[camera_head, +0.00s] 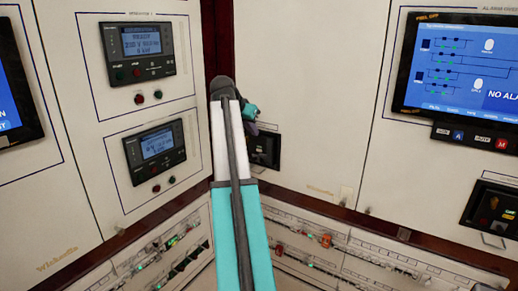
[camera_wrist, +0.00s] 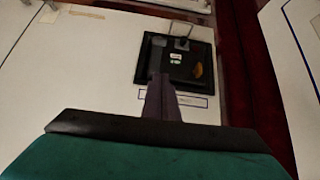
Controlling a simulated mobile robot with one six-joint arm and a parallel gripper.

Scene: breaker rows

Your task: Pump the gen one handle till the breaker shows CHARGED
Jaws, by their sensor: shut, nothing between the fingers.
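A black breaker (camera_head: 264,150) is set in a white cabinet front, partly hidden behind my arm in the head view. In the wrist view the breaker (camera_wrist: 188,62) fills a dark square frame, with small white and green windows, a yellowish mark and a thin pale metal loop at its upper edge. Whether that loop is the pump handle, and what the windows read, I cannot tell. My gripper (camera_wrist: 161,82) is shut and empty, its dark fingers overlapping the breaker's lower left edge in this view. Contact is unclear. In the head view my gripper (camera_head: 250,112) is mostly hidden by my arm.
Two controller screens, upper (camera_head: 141,42) and lower (camera_head: 158,144), are on the left cabinet. A large alarm screen (camera_head: 465,65) and another black breaker (camera_head: 492,210) are at right. Rows of small switches (camera_head: 325,240) run below. A dark red strip (camera_wrist: 255,90) stands beside the breaker panel.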

